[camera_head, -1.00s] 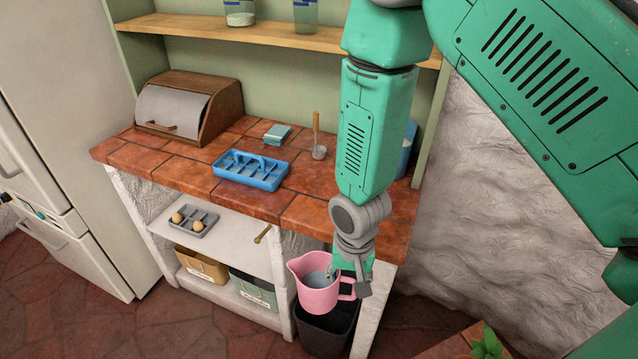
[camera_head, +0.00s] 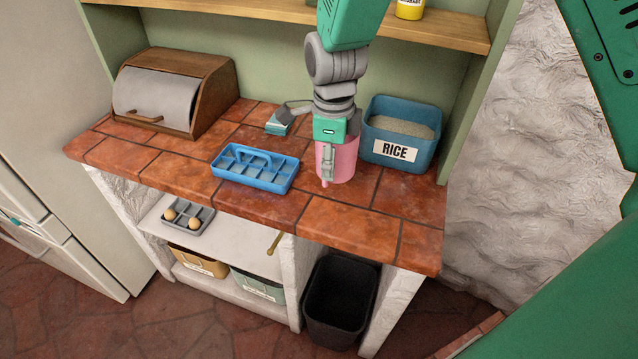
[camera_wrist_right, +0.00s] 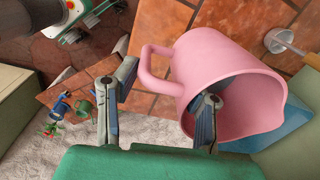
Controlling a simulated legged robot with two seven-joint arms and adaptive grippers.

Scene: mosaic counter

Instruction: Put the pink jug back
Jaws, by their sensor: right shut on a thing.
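The pink jug (camera_head: 345,158) is over the tiled counter (camera_head: 410,205), in front of and left of the rice bin (camera_head: 425,155). My right gripper (camera_head: 327,165) is shut on it from above and hides much of it. In the right wrist view the jug (camera_wrist_right: 225,65) shows its open mouth and handle. One finger of the right gripper (camera_wrist_right: 155,120) reaches inside the mouth, the other is outside on the handle side. I cannot tell whether the jug's base touches the counter. My left gripper is not in view.
A wooden bread box (camera_head: 205,85) is at the back left. A shelf (camera_head: 280,12) runs above. A black bin (camera_head: 338,300) stands below the counter.

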